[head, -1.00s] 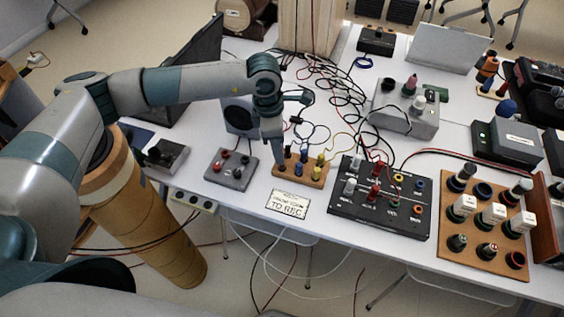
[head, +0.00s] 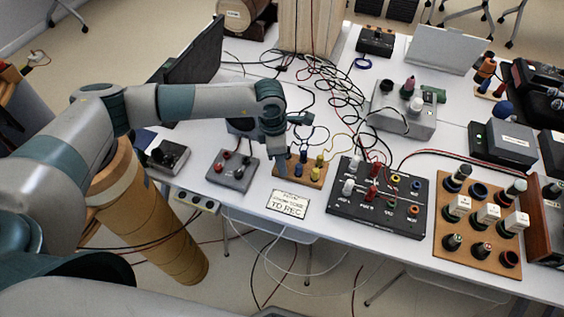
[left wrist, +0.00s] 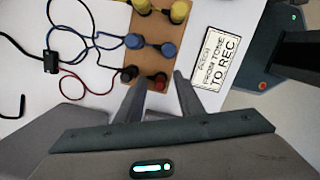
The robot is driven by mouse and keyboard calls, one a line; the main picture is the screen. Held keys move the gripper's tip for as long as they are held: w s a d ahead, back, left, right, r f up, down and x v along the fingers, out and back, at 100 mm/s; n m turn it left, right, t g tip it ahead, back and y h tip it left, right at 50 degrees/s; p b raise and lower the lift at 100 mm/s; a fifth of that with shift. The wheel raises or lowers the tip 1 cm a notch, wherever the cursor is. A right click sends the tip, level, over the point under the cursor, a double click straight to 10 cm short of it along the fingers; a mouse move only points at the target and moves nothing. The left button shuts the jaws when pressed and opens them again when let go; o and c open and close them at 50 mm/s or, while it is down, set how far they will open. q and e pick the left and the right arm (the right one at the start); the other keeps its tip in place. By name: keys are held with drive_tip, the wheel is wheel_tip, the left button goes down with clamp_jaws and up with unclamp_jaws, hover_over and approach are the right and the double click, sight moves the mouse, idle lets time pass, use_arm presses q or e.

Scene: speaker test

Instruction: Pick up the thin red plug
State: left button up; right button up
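A small wooden block (head: 312,182) carries yellow, blue and red plugs in pairs, and it also shows in the left wrist view (left wrist: 158,57). At its near end in the left wrist view are a red plug (left wrist: 160,82) and a darker plug (left wrist: 128,74) joined to a thin red wire. My left gripper (head: 279,170) points down at the left end of the block and hides these plugs in the head view. In the left wrist view its fingers (left wrist: 159,82) are apart, with the red plug between their tips; neither finger clearly touches it. My right gripper is not in view.
A grey box with plugs (head: 232,171) stands left of the block, and a black panel (head: 382,212) right of it. A label card (head: 288,203) lies in front. Tangled cables (head: 330,85) lie behind. A board of knobs (head: 450,235) is at far right.

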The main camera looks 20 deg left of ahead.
use_arm(q)
drive_tip(key=shift+f, duration=0.15)
idle(0.3)
clamp_jaws()
drive_tip(key=shift+r, duration=0.2)
